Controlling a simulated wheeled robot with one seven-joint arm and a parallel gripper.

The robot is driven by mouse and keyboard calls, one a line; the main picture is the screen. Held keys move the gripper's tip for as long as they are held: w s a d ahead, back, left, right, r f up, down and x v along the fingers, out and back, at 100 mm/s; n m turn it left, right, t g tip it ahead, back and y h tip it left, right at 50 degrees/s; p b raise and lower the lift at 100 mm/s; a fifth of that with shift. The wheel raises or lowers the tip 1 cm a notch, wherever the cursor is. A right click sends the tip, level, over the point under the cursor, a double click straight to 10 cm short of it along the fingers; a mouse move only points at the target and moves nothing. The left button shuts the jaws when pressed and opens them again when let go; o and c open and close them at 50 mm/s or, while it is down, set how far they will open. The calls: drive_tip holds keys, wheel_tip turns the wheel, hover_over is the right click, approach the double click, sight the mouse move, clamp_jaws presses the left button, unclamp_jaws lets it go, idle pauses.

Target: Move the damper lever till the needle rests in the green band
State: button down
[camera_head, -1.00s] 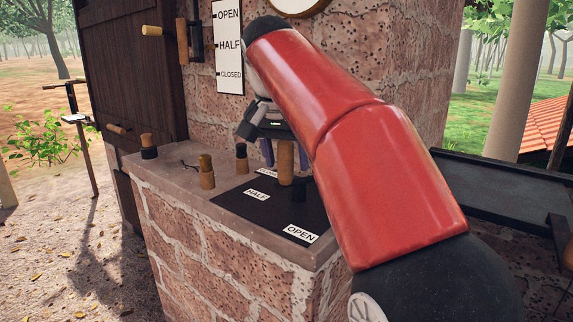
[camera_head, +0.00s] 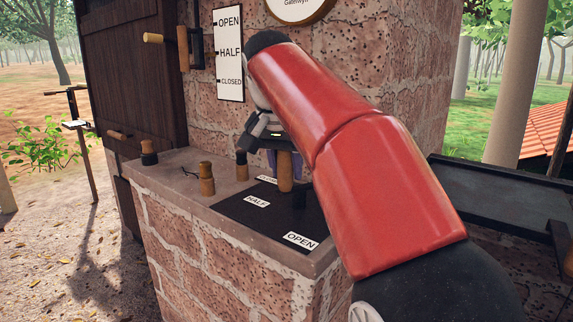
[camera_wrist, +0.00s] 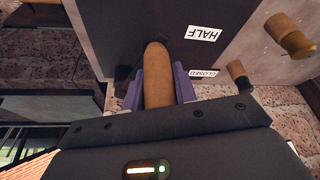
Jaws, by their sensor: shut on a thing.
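An upright wooden lever handle (camera_head: 285,172) stands on a black plate (camera_head: 236,210) labelled CLOSED, HALF and OPEN, near the CLOSED end. My gripper (camera_head: 286,162) has its purple fingers on either side of the handle and is shut on it. In the wrist view, the handle (camera_wrist: 157,78) sits between the fingers. A round dial (camera_head: 298,8) on the brick wall is cut off by the top edge; its needle and green band are out of view.
Several short wooden pegs, one of them this peg (camera_head: 206,178), stand on the bench top left of the plate. A dark tray (camera_head: 490,190) lies at right.

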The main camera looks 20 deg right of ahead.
drive_tip(key=shift+w+a+p, duration=0.1)
drive_tip(key=shift+w+p, duration=0.8)
drive_tip(key=shift+p, duration=0.15)
drive_tip(key=c, duration=1.1)
unclamp_jaws()
drive_tip(key=p+v, duration=0.2)
drive_tip(key=v, duration=0.5)
drive_tip(key=shift+s+a+r, duration=0.1)
drive_tip(key=shift+s+r, duration=0.1)
drive_tip(key=shift+r, duration=0.15)
